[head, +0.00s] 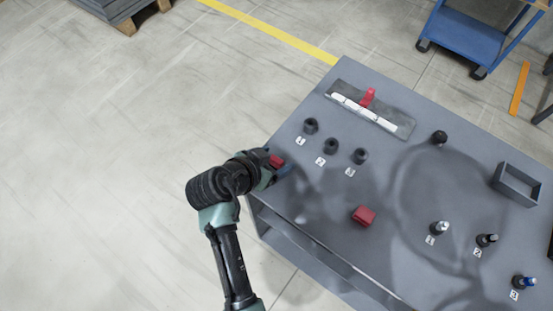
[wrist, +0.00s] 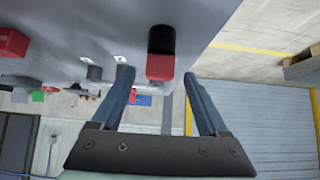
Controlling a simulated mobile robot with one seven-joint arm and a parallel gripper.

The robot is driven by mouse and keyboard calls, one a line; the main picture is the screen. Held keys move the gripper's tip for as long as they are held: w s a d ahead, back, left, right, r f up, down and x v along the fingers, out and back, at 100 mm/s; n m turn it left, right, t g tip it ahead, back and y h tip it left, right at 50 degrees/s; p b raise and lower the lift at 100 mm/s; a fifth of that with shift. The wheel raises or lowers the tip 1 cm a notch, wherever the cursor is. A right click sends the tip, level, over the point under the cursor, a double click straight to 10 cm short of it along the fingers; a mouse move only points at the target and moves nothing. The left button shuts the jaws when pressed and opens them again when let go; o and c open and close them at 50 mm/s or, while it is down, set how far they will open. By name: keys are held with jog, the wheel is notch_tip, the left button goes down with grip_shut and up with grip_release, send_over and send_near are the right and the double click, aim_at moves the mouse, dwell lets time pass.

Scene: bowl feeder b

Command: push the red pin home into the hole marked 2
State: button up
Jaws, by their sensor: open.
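A red piece (wrist: 160,67), which looks like the red pin, shows between my fingertips in the wrist view, with a gap on each side. A black cylinder (wrist: 161,40) adjoins it; I cannot tell how deep the two fit together. In the head view a red piece (head: 276,160) shows at my gripper (head: 283,170), by the table's left corner. My gripper is open; its blue fingers also show in the wrist view (wrist: 160,78). Black sockets marked 1 (head: 312,125), 2 (head: 331,146) and 3 (head: 360,155) stand on the table to the right of the gripper.
A red block (head: 365,215) lies on the grey table (head: 310,205). A strip with white labels and a red piece (head: 368,97) lies at the back. Another numbered row of holders (head: 487,240), a black knob (head: 439,137) and an open grey box (head: 516,186) are at right.

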aim_at(278, 159)
jog(key=shift+p+x, duration=0.4)
jog(key=shift+x, duration=1.85)
jog(key=shift+s+f, duration=0.1)
jog(key=shift+s, duration=0.05)
grip_shut()
